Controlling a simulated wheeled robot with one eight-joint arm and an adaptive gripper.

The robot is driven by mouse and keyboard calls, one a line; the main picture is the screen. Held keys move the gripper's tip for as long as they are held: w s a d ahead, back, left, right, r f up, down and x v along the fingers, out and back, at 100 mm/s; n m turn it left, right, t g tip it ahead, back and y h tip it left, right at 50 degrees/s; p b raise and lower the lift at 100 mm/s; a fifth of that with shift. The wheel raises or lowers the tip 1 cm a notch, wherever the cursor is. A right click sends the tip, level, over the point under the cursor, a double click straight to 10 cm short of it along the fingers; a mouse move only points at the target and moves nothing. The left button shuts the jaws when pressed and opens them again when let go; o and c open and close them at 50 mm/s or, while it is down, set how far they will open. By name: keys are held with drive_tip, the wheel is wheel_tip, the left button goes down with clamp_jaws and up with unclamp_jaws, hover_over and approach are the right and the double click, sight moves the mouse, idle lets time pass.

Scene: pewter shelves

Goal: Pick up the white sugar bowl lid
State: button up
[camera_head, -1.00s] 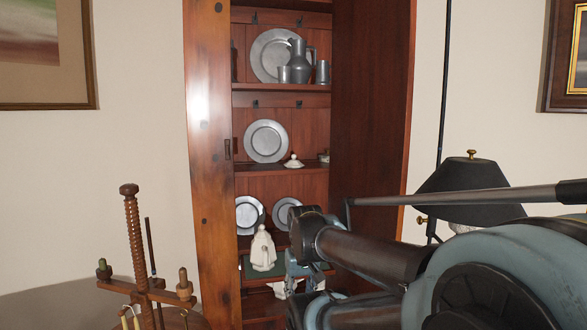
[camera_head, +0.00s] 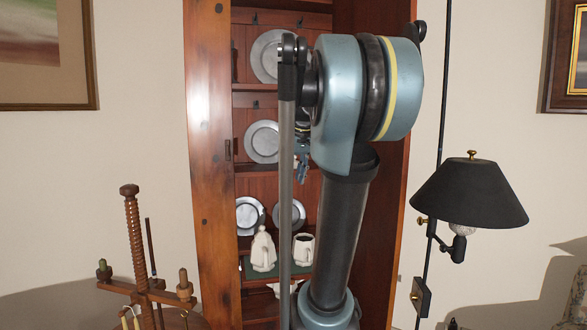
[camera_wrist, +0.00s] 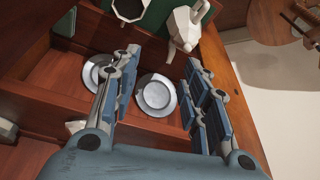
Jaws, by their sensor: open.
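The white lid seen earlier on the middle shelf is hidden behind my arm in the head view. A small white piece that looks like it (camera_wrist: 75,126) shows in the wrist view, left of the gripper and partly covered by its body. My gripper (camera_wrist: 162,64) is open and empty, its fingers spread with two pewter plates beyond them. In the head view my gripper (camera_head: 302,170) is partly hidden by my arm, at about the height of the middle shelf. A white open pot (camera_head: 303,250), possibly the sugar bowl, stands on a lower shelf.
A tall white lidded pot (camera_head: 263,250) stands beside the open pot. Pewter plates lean on the shelves, one on the middle shelf (camera_head: 261,142). The cabinet's side panel (camera_head: 207,180) bounds the left. A black lamp (camera_head: 468,195) stands right, a wooden screw stand (camera_head: 133,240) front left.

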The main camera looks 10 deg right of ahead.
drive_tip(key=n, duration=0.1)
approach(294, 161)
drive_tip(key=shift+t+y, duration=0.3)
drive_tip(key=shift+t, duration=0.1)
drive_tip(key=shift+w+d+x, duration=0.1)
drive_tip(key=shift+w+x, duration=0.05)
drive_tip(key=shift+x, duration=1.05)
drive_tip(key=shift+w+d+x, duration=0.1)
drive_tip(key=shift+w+x, duration=0.05)
drive_tip(key=shift+x, duration=1.05)
drive_tip(key=shift+w+d+x, duration=0.1)
drive_tip(key=shift+w+x, duration=0.05)
drive_tip(key=shift+x, duration=1.05)
drive_tip(key=shift+r, duration=0.15)
clamp_jaws()
